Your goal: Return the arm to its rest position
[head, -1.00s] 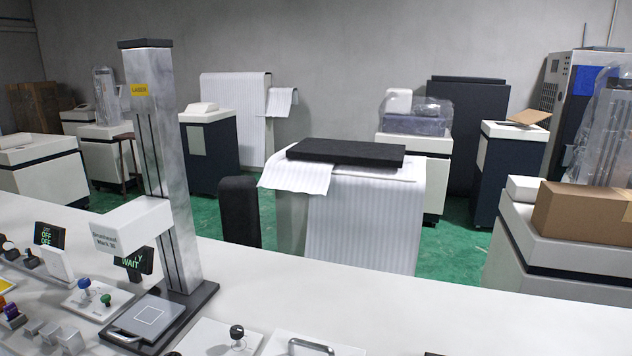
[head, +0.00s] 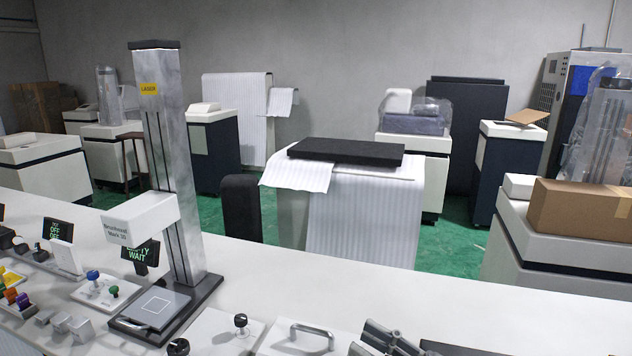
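My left gripper is out of view.
On the bench stand a tall laser column machine (head: 170,150) with a square plate (head: 155,306), a panel with a metal handle (head: 311,331), a black-knobbed panel (head: 240,322) and several small control boxes at left. The bench's far middle strip is clear.

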